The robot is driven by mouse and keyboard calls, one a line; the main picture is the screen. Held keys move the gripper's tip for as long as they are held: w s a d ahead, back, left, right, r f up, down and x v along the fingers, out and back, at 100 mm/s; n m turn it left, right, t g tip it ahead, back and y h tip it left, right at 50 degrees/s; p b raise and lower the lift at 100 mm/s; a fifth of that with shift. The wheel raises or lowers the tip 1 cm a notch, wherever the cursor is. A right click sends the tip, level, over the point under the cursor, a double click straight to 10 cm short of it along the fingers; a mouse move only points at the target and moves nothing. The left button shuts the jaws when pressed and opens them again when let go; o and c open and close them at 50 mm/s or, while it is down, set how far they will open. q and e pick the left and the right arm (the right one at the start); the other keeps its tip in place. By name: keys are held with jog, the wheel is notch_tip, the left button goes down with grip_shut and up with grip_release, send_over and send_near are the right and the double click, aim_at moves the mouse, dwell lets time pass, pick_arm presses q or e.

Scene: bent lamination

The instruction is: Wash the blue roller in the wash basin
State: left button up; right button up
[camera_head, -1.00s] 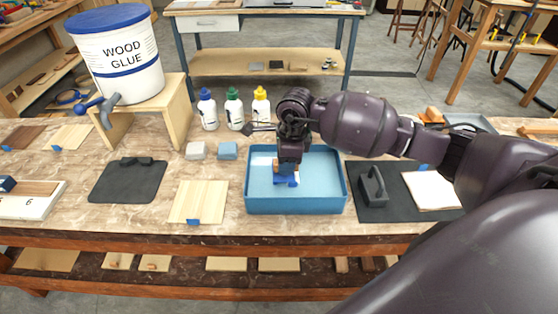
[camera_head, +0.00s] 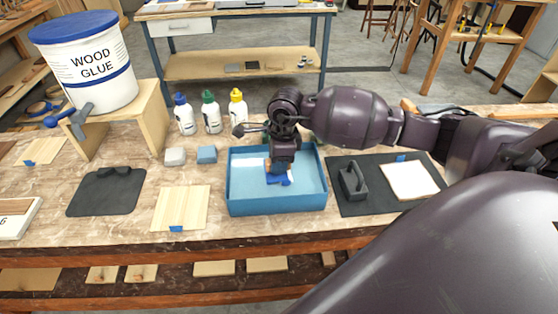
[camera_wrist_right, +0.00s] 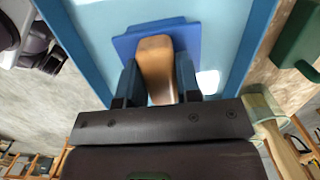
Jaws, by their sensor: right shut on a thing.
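The blue wash basin (camera_head: 240,201) stands on the bench's front half, with pale blue water or floor showing inside. My right gripper (camera_head: 281,166) reaches down into it from above. It is shut on the wooden handle of the blue roller (camera_head: 279,180). In the right wrist view my right gripper (camera_wrist_right: 158,82) has one finger on each side of the tan handle. The roller's blue part (camera_wrist_right: 192,35) lies beyond the fingertips, inside the basin walls (camera_wrist_right: 90,45). I cannot tell whether it touches the basin floor. My left gripper does not show.
A dark mat (camera_head: 345,205) with a dark grey block-like tool and a pale board (camera_head: 409,180) lies right of the basin. Left are a light wood panel (camera_head: 180,208) and a black mat (camera_head: 105,192). Behind stand glue bottles (camera_head: 211,112) and a glue bucket (camera_head: 90,75) on a wooden stand.

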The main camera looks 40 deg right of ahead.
jog(key=shift+w+a+b, duration=0.3)
jog(key=shift+w+a, duration=0.3)
jog(key=shift+a, duration=0.35)
jog(key=shift+w+a+b, duration=0.25)
jog(key=shift+w+a, duration=0.35)
jog(key=shift+a, duration=0.35)
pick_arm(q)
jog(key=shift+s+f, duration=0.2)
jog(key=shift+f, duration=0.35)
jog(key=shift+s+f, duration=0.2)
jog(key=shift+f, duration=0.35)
pick_arm(e)
jog(key=shift+w+a, duration=0.3)
jog(key=shift+a, duration=0.2)
jog(key=shift+s+d, duration=0.6)
jog(key=shift+d, duration=0.35)
jog(key=shift+s+d, duration=0.55)
jog(key=shift+d, duration=0.35)
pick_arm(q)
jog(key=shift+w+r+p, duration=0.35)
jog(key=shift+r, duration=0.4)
pick_arm(e)
jog(key=shift+s+d, duration=0.45)
jog(key=shift+d, duration=0.3)
